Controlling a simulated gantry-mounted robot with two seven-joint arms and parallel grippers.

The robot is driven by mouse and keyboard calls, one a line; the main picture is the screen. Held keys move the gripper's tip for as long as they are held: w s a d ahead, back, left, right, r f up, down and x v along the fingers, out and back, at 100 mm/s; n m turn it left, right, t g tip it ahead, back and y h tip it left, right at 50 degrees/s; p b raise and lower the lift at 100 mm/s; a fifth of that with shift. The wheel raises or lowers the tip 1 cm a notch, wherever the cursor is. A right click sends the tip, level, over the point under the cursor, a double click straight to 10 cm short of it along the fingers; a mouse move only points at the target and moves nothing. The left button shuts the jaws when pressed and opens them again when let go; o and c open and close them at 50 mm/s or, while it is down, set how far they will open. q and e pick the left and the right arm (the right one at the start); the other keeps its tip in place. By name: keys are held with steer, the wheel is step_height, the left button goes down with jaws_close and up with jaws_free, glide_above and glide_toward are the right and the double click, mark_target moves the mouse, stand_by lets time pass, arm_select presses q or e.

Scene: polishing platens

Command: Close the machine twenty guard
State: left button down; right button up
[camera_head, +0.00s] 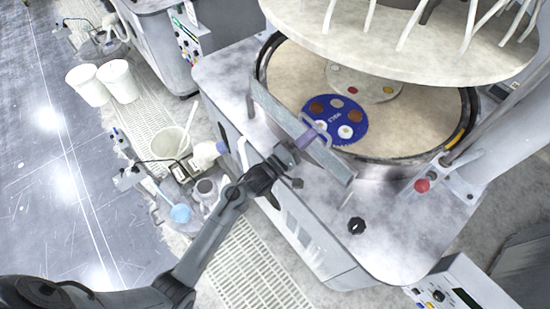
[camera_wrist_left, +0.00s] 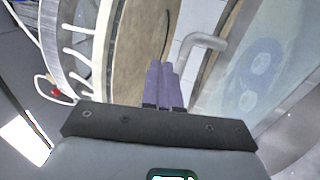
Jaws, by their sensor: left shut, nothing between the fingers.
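The machine guard (camera_head: 335,164) is a long grey bar-like panel along the front left edge of the round platen bowl (camera_head: 458,145). A pale looped handle (camera_head: 322,128) stands on it. My left gripper (camera_head: 308,138), with purple fingers, is at this handle. In the left wrist view, the shut fingers (camera_wrist_left: 163,84) point just left of the handle (camera_wrist_left: 204,41), with nothing between them. Whether they touch it I cannot tell. A hazy grey panel (camera_wrist_left: 262,75) fills the right of that view. My right gripper is in neither view.
A blue disc (camera_head: 335,106) with round pieces lies on the tan platen (camera_head: 288,75), under a large raised pale plate (camera_head: 400,55). A red knob (camera_head: 422,185) and a black knob (camera_head: 356,225) sit on the machine top. White buckets (camera_head: 118,80) stand on the floor at left.

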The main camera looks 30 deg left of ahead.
arm_select(q)
steer(key=s+a+r+b, duration=0.2)
steer(key=s+a, duration=0.2)
steer(key=s, duration=0.7)
steer(key=s+a+f+m+g+y+p, duration=0.1)
steer(key=s+f+m+g+y+p, duration=0.2)
steer(key=s+m+g, duration=0.4)
steer(key=s+a+f+m+g+y+p, duration=0.1)
steer(key=s+f+m+g+y, duration=0.3)
steer(key=s, duration=1.2)
steer(key=f+m+g+p, duration=0.1)
steer(key=m+g, duration=0.3)
steer(key=g, duration=0.1)
steer(key=shift+s+f+p, duration=0.2)
steer(key=shift+s+p, duration=0.1)
steer(key=shift+p, duration=0.1)
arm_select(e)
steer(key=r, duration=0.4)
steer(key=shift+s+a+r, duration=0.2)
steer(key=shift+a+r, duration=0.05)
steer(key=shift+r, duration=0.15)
